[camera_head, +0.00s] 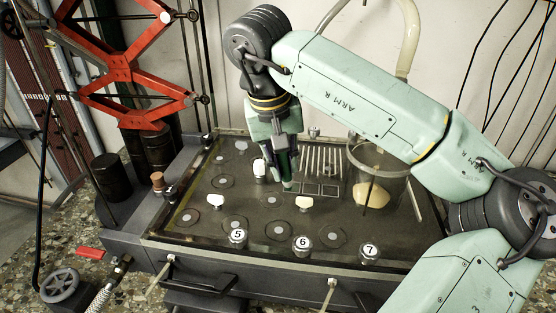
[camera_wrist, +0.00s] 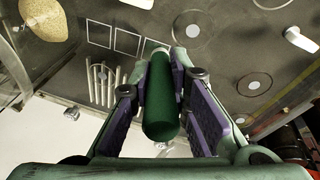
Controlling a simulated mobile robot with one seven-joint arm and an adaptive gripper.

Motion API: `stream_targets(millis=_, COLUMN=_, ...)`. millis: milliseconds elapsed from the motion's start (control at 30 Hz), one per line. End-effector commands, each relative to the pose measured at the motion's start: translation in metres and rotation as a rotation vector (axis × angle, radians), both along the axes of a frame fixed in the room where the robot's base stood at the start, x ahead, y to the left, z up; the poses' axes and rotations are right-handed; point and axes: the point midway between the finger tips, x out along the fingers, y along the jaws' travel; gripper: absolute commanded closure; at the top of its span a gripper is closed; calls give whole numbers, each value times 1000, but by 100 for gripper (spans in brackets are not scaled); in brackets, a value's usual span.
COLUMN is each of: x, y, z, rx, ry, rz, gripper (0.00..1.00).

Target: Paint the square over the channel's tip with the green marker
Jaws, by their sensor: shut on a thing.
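My gripper (camera_head: 288,160) is shut on the green marker, which points down at the dark tank panel (camera_head: 270,211). In the wrist view the marker (camera_wrist: 161,105) lies between the purple finger pads. Its tip is at the left end of a row of outlined squares in the head view; I cannot tell whether it touches the panel. Two squares show beside it: a near one (camera_wrist: 127,41) and a farther one (camera_wrist: 99,33). They also show in the head view (camera_head: 328,190), with no green visible inside. I cannot make out the channel's tip.
A glass vessel with a yellowish lump (camera_head: 372,195) stands right of the squares. Raised pale bars (camera_head: 322,158) lie behind them. White pegs (camera_head: 303,202) and ringed discs dot the panel. Knobs 5 (camera_head: 238,239), 6 (camera_head: 302,246) and 7 (camera_head: 369,254) line the front edge.

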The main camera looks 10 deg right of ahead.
Motion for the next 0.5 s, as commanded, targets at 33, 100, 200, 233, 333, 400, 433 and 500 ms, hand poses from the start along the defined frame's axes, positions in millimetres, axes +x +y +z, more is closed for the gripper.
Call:
stream_targets(millis=33, x=-1, y=-3, z=0, rx=0, ry=0, rz=-1, gripper=100)
stream_targets(millis=100, x=-2, y=-5, z=0, rx=-1, ry=0, rz=0, gripper=100)
stream_targets(millis=200, x=-2, y=-6, z=0, rx=-1, ry=0, rz=1, gripper=100)
stream_targets(millis=233, x=-2, y=-6, z=0, rx=-1, ry=0, rz=1, gripper=100)
stream_targets(millis=333, x=-2, y=-5, z=0, rx=0, ry=0, rz=1, gripper=100)
stream_targets(millis=400, x=-2, y=-5, z=0, rx=0, ry=0, rz=1, gripper=100)
stream_targets(millis=433, x=-2, y=-6, z=0, rx=0, ry=0, rz=1, gripper=100)
stream_targets(millis=500, x=-3, y=-7, z=0, rx=0, ry=0, rz=0, gripper=100)
